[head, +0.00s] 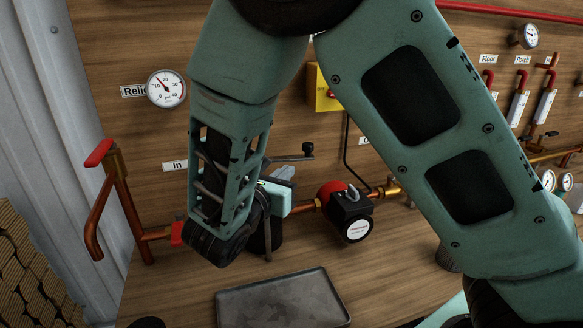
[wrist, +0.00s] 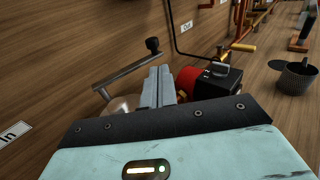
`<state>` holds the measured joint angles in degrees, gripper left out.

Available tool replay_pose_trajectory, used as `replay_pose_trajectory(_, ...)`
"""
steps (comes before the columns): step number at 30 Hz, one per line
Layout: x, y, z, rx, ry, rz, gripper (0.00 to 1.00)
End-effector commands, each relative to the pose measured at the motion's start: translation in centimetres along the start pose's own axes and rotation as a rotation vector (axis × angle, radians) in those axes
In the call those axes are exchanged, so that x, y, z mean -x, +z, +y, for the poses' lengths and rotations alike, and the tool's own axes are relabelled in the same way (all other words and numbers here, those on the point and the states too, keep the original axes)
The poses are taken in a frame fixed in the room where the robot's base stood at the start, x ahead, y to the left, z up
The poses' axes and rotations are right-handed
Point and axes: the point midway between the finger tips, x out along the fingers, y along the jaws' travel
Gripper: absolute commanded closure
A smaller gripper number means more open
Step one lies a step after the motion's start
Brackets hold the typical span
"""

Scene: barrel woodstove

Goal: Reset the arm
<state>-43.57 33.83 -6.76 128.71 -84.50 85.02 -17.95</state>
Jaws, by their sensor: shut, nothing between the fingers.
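My teal arm spans the head view, with its elbow above and its wrist hanging down at centre left. My gripper (head: 284,173) is partly hidden behind my wrist in the head view. Its grey fingers point away from me toward the wooden wall. In the wrist view my gripper (wrist: 159,74) shows its two fingers pressed together, with nothing between them. A metal lever with a black knob (wrist: 152,44) is just left of and beyond the fingers; the knob also shows in the head view (head: 307,149). I cannot tell whether the fingers touch the lever.
A red and black pump (head: 352,212) is close right of my gripper. Copper pipes with a red handle (head: 99,153) stand at left. A grey metal tray (head: 285,302) lies below my wrist on the wooden surface. A dark cup (wrist: 296,80) stands farther right.

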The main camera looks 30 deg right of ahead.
Motion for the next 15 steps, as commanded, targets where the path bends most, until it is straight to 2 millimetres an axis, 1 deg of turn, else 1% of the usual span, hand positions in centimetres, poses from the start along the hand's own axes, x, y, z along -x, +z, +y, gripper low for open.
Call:
replay_pose_trajectory(1, 0.7, 0.0, 0.0, -0.001, 0.002, 0.0, 1.0)
replay_pose_trajectory(5, 1.6, 0.0, -0.2, 0.0, 0.001, 0.001, 1.0)
replay_pose_trajectory(12, 1.8, 0.0, -0.3, -0.001, -0.002, 0.003, 1.0)
replay_pose_trajectory(14, 1.8, 0.0, -1.2, -0.024, -0.036, 0.048, 1.0)
replay_pose_trajectory(15, 1.9, -0.2, -2.2, -0.048, -0.071, 0.095, 1.0)
